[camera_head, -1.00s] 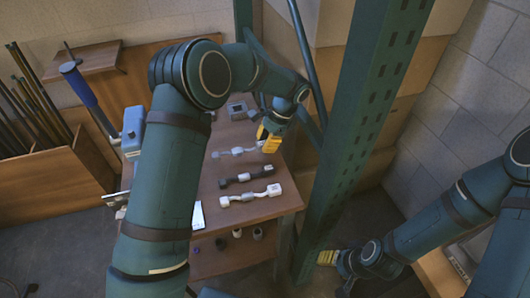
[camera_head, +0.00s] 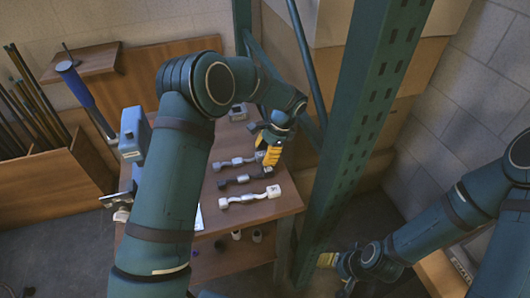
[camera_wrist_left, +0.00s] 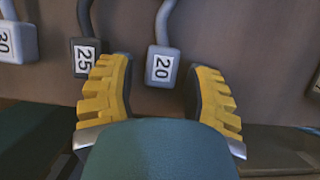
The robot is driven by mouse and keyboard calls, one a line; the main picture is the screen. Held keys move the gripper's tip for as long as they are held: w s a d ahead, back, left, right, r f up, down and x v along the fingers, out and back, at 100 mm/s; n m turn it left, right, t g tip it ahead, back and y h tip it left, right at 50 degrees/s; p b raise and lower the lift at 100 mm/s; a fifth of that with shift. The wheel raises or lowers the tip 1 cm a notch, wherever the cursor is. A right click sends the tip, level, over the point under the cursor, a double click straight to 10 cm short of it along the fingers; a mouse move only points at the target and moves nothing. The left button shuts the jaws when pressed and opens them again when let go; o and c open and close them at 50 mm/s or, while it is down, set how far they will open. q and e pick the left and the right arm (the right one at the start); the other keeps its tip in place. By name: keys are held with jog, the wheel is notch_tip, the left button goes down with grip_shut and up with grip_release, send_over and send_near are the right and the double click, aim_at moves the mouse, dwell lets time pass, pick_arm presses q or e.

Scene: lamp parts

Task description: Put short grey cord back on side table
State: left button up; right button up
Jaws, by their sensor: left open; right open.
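The short grey cord (camera_head: 237,162) lies on the side table (camera_head: 268,207), behind a black cord. In the left wrist view its grey end block (camera_wrist_left: 162,66) has a white label reading 20. My left gripper (camera_head: 272,150) is at the cord's right end. It is open, with its yellow fingers (camera_wrist_left: 160,95) on either side of the end block and a gap to each. The rest of the cord runs out of the top of the wrist view. My right gripper (camera_head: 337,262) is low at the right, away from the table, and holds nothing that I can see.
A black cord (camera_head: 245,178), labelled 25 (camera_wrist_left: 83,58), and a white cord (camera_head: 250,197), labelled 30 (camera_wrist_left: 14,42), lie in front of the grey one. A grey block (camera_head: 238,111) stands at the back. A green perforated post (camera_head: 355,120) rises right of the table.

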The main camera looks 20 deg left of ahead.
pick_arm(q)
jog(key=p+v, duration=0.2)
jog(key=v, duration=1)
jog(key=shift+r, duration=0.1)
